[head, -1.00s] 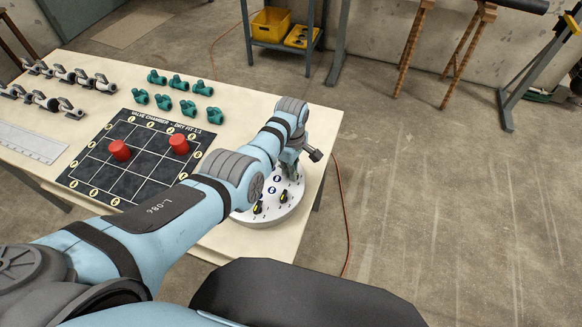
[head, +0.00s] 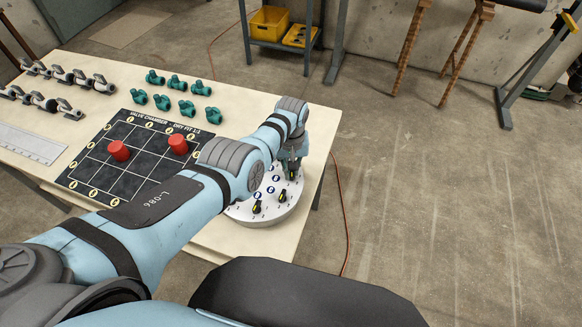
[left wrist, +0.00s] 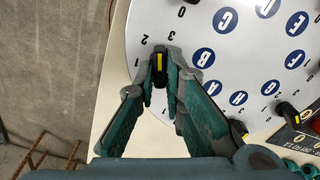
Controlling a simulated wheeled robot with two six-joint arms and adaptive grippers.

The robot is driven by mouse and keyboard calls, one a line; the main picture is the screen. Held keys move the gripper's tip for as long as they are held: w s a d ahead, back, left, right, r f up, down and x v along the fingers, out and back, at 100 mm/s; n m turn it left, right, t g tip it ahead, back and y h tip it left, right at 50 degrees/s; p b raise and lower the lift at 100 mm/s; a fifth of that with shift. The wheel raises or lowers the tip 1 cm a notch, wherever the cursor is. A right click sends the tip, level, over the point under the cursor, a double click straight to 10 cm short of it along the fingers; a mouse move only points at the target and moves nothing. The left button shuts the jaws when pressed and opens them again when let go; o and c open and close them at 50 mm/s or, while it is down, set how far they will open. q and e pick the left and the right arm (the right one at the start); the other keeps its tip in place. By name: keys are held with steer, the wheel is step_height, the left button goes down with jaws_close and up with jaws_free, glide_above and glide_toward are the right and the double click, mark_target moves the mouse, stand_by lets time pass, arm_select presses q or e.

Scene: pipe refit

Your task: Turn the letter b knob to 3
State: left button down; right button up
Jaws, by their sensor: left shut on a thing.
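A round white dial board (head: 290,208) sits at the table's right end, with blue letter circles, numbers and black knobs with yellow marks. My left gripper (head: 292,172) points down over its far right part. In the left wrist view the left gripper (left wrist: 160,78) is shut on a black knob (left wrist: 158,61), one finger on each side. The knob's yellow mark points up in the picture, between the printed 2 and 3. The blue circle (left wrist: 203,57) beside it seems to read B. Two other knobs (left wrist: 238,129) and (left wrist: 287,112) are free. My right gripper is not seen.
A black grid mat (head: 150,160) with two red cylinders (head: 119,151) lies left of the board. The table edge is close to the board's right side.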

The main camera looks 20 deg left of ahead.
arm_select(q)
steer(key=shift+s+d+f+m, duration=0.1)
steer(key=shift+s+f+m, duration=0.05)
steer(key=shift+m, duration=0.95)
steer(key=shift+s+d+f+m, duration=0.1)
steer(key=shift+m, duration=1)
steer(key=c, duration=1.7)
jaws_free()
steer(key=shift+a, duration=0.1)
steer(key=shift+r, duration=0.1)
steer(key=shift+w, duration=0.1)
steer(key=shift+w+r, duration=0.2)
steer(key=shift+r, duration=0.35)
step_height(320, 180, up, 11)
steer(key=shift+s, duration=0.15)
